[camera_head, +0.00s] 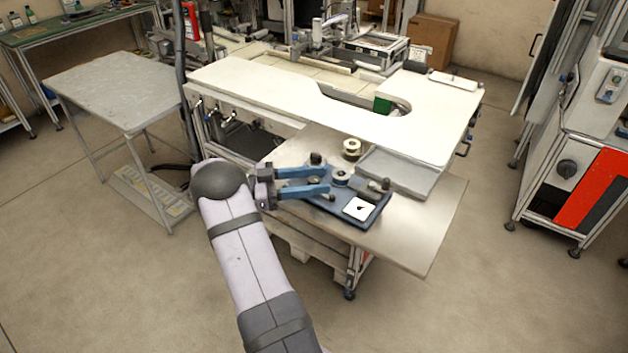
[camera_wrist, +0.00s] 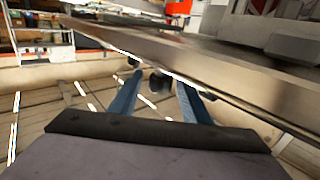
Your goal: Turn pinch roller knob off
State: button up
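A dark blue board (camera_head: 345,219) lies on the metal table, with a reel (camera_head: 341,179) and several dark knob-like parts on it. A white square plate (camera_head: 359,209) with a small black mark sits at its front right corner. I cannot tell which part is the pinch roller knob. My gripper (camera_head: 329,179) has two blue fingers spread apart, overlapping the board's left part in the head view, with nothing visibly clasped. The wrist view shows the same open fingers (camera_wrist: 160,81). A dark round thing (camera_wrist: 158,84) shows between them there, too unclear to name.
A second reel (camera_head: 352,147) stands behind the board. A shallow grey tray (camera_head: 399,174) lies to its right, close by. The white worktop (camera_head: 290,92) rises behind. The metal table (camera_head: 428,222) is bare at the front right. A grey side table (camera_head: 113,88) stands at left.

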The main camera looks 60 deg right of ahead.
jog(key=b+v, duration=0.2)
jog(key=v, duration=0.4)
jog(key=shift+w+f, duration=0.1)
jog(key=shift+w+a+b, duration=0.35)
jog(key=shift+w+a, duration=0.05)
jog(key=shift+a, duration=0.1)
